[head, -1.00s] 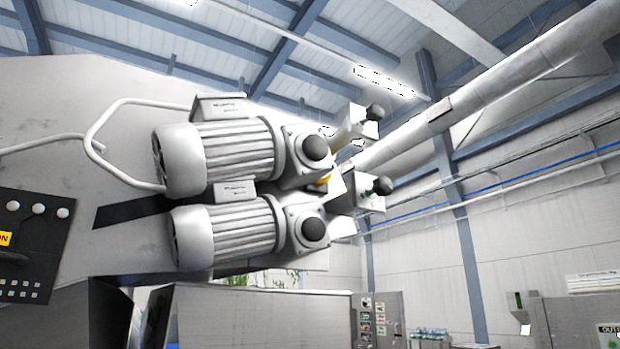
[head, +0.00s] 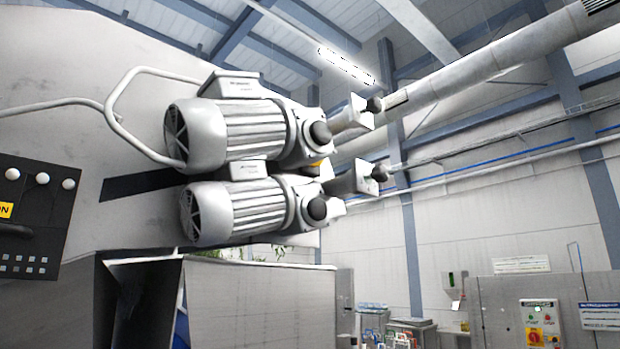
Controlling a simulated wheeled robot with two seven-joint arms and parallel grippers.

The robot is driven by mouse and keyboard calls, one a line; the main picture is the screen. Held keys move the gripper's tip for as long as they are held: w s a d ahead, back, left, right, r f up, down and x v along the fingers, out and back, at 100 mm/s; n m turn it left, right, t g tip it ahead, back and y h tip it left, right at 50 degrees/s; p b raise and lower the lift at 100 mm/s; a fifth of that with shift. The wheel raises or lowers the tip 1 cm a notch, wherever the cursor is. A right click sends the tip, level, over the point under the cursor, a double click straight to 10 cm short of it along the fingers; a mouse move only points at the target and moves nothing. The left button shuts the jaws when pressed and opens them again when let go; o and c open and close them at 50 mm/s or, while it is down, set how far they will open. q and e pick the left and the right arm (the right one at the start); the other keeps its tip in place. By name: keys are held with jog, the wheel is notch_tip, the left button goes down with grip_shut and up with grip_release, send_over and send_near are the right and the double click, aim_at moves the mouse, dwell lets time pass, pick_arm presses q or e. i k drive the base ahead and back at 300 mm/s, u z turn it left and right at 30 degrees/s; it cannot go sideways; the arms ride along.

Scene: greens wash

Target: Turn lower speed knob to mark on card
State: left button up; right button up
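Two grey motor and gearbox units are stacked one above the other on a sloped metal panel: the upper motor (head: 230,135) and the lower motor (head: 236,209). Dark round knobs show on them: one on the upper gearbox (head: 320,132), one on the lower gearbox (head: 317,208), and two farther right, an upper right knob (head: 374,104) and a lower right knob (head: 379,173). I cannot tell which is the lower speed knob. No card with a mark can be made out. Neither gripper is in view.
A black panel (head: 38,218) with pale buttons is at the left. A bent pipe rail (head: 113,100) stands beside the motors. A metal tank (head: 262,300) is below them. A control box (head: 540,322) with green and red buttons is at the lower right.

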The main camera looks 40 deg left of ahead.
aim_at(380, 173)
jog(key=u, duration=0.95)
jog(key=i, duration=0.5)
jog(key=z, duration=0.05)
